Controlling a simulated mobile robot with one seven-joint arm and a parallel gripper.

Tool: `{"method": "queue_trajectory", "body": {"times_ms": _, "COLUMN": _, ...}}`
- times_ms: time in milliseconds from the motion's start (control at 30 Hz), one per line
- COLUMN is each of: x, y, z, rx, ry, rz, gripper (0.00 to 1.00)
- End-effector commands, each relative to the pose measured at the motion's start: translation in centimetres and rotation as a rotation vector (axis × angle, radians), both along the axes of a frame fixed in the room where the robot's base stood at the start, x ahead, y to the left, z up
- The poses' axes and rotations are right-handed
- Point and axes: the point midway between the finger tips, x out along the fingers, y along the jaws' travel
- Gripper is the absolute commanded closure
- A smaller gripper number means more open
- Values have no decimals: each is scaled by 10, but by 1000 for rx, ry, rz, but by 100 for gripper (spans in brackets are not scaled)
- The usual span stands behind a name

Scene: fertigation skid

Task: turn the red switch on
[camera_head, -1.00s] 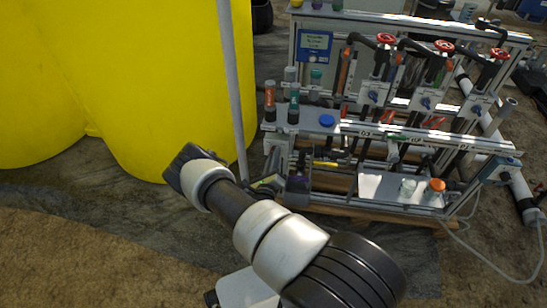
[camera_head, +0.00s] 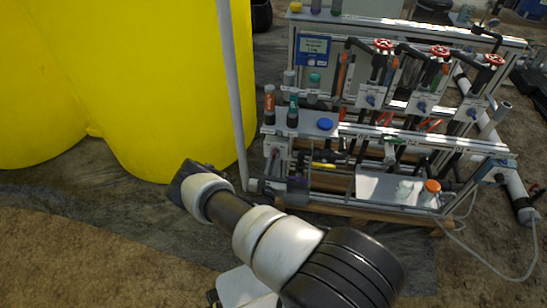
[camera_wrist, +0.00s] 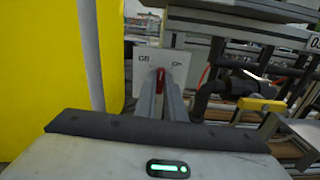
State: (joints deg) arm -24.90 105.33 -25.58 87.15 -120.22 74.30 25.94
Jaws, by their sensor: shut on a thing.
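In the wrist view, the red switch (camera_wrist: 161,75) shows as a narrow red piece between the tips of my gripper (camera_wrist: 161,82). The two grey fingers are closed on it and hide most of it. Behind it is a pale plate (camera_wrist: 153,57) with dark lettering on the left and right, seemingly off and on. The switch's exact angle is hard to read behind the fingers. In the head view, my arm reaches toward the left end of the skid, and the switch and fingertips cannot be made out.
A large yellow tank (camera_head: 170,90) and a grey upright pole (camera_head: 232,90) stand left of the skid. A yellow-handled valve (camera_wrist: 262,103) and dark pipes are right of my gripper. Red handwheels (camera_head: 440,52) top the skid. Bare ground lies in front.

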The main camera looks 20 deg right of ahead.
Motion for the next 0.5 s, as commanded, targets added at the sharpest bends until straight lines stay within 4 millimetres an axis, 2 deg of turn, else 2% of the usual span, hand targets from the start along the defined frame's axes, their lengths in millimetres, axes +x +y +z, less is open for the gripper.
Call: {"method": "queue_trajectory", "body": {"times_ms": 500, "x": -2, "y": -1, "z": 1, "rx": 392, "ry": -262, "rz": -1, "gripper": 100}}
